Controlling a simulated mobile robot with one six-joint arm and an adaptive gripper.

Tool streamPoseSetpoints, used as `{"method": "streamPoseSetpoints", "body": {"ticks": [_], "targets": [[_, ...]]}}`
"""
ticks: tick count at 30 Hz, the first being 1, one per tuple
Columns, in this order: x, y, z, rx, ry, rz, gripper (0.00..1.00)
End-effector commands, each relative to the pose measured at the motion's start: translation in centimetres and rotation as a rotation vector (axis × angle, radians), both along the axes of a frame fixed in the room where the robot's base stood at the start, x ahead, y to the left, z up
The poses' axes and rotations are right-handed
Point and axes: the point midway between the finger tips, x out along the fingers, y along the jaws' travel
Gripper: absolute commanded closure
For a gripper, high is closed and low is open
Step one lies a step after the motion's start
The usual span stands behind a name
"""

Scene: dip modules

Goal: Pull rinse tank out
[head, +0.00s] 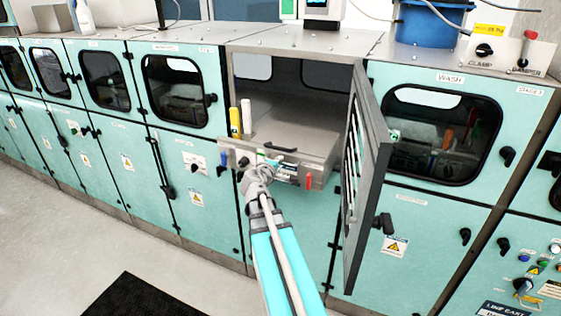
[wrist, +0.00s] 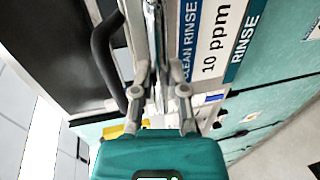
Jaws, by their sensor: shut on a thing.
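The rinse tank (head: 312,152) is a grey metal unit in the open cabinet bay, its front standing at the cabinet face. Its front carries labels reading "CLEAN RINSE" and "10 ppm" in the wrist view (wrist: 212,45). A black curved handle (head: 281,149) lies on its top and also shows in the wrist view (wrist: 103,52). My gripper (head: 258,172) is at the left part of the tank front. In the wrist view its fingers (wrist: 160,88) are closed on a thin metal part of the tank. The exact grip is partly hidden.
The cabinet door (head: 366,165) stands open to the right of the bay. Yellow (head: 235,122) and white (head: 247,118) upright cylinders stand at the tank's left. A red part (head: 309,181) hangs at its right front. The floor (head: 70,235) is clear except a black mat (head: 140,297).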

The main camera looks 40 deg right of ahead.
Motion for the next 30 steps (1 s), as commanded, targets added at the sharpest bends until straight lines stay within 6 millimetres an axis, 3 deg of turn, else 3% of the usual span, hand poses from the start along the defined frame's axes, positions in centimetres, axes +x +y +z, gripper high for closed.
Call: {"method": "streamPoseSetpoints", "body": {"ticks": [9,10,15,30], "targets": [[0.04,-0.36,-0.07,0.004,-0.004,0.001,1.0],[0.04,-0.39,-0.07,0.004,-0.004,0.001,0.78],[-0.08,-0.61,-0.04,0.002,-0.003,-0.003,0.46],[-0.2,-0.77,0.01,0.0,-0.001,-0.006,0.46]]}}
